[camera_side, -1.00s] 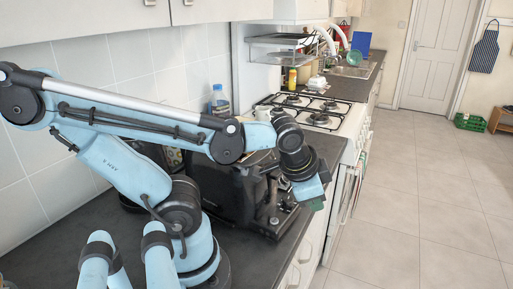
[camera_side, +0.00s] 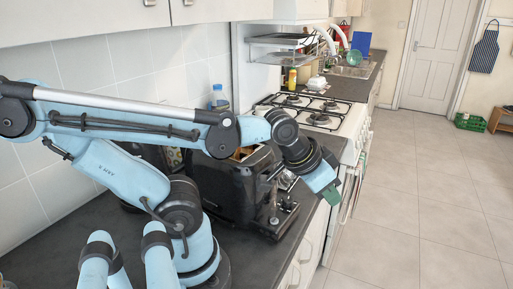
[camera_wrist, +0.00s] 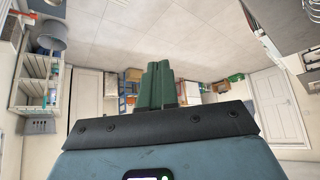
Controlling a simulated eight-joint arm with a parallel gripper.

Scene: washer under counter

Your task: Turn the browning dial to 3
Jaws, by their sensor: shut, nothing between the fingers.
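A black toaster (camera_side: 238,188) stands on the dark counter, beside and partly behind my arm in the side view. Its front end, with a lever and small controls (camera_side: 275,218), faces right. The browning dial's setting is too small to read, and I cannot tell which control is the dial. My gripper (camera_side: 333,194) has green fingers that are closed together with nothing between them. It is to the right of the toaster's front end, apart from it, past the counter's front edge. The shut fingers (camera_wrist: 160,84) also show in the wrist view, where the toaster is not seen.
A gas hob (camera_side: 315,108) lies behind the toaster, with a blue-capped bottle (camera_side: 219,98) near the tiled wall. Cupboards (camera_side: 100,18) hang above the counter. Open tiled floor (camera_side: 430,200) is to the right.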

